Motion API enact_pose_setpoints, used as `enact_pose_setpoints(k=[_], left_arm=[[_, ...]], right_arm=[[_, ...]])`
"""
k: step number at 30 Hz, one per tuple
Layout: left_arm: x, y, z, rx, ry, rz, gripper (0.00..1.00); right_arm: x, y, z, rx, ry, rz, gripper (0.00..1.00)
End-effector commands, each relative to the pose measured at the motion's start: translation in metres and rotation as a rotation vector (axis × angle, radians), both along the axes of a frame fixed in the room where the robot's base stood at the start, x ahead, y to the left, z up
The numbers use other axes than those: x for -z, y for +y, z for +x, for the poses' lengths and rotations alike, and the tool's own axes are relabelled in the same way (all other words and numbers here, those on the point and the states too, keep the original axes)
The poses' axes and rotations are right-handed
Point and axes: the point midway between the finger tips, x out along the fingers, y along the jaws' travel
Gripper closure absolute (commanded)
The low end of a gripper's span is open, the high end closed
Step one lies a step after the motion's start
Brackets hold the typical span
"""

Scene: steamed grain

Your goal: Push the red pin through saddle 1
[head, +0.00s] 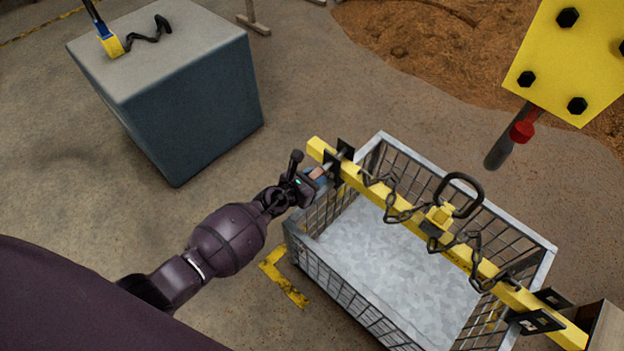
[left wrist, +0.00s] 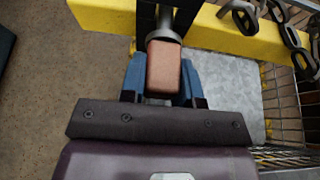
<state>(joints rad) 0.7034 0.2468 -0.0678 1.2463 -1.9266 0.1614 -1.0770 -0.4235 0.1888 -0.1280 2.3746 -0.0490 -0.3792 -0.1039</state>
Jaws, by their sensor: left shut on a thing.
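A yellow beam (head: 405,217) lies across a wire crate. A black saddle (head: 337,163) sits near its left end, and a second one (head: 538,318) sits near its right end; I see no numbers on them. My left gripper (head: 317,178) is at the left saddle, its blue fingers shut on a reddish-brown pin end (left wrist: 164,68). A grey round shank (left wrist: 165,24) runs from this end toward the dark saddle in the left wrist view. How far the shank goes into the saddle is hidden. My right gripper is not in view.
The wire crate (head: 543,255) stands under the beam. A chain (head: 398,212) with a yellow hook block (head: 440,214) lies along the beam. A blue-grey block (head: 195,110) stands at upper left. A yellow bolted plate (head: 570,55) hangs at upper right.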

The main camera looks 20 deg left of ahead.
Motion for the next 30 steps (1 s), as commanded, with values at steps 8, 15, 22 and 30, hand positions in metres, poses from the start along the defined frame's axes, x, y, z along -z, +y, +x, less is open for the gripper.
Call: enact_pose_setpoints(k=[8,15,22,30], left_arm=[[0.000,-0.003,0.008,0.000,-0.001,0.000,1.00],[0.000,-0.005,0.014,0.000,-0.001,0.000,1.00],[-0.001,-0.008,0.020,0.000,-0.001,0.000,1.00],[0.000,-0.010,0.027,0.000,0.000,0.000,1.00]], right_arm=[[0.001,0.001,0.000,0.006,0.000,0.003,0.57],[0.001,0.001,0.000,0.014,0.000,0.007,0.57],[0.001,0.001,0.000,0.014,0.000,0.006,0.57],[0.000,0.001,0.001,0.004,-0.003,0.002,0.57]])
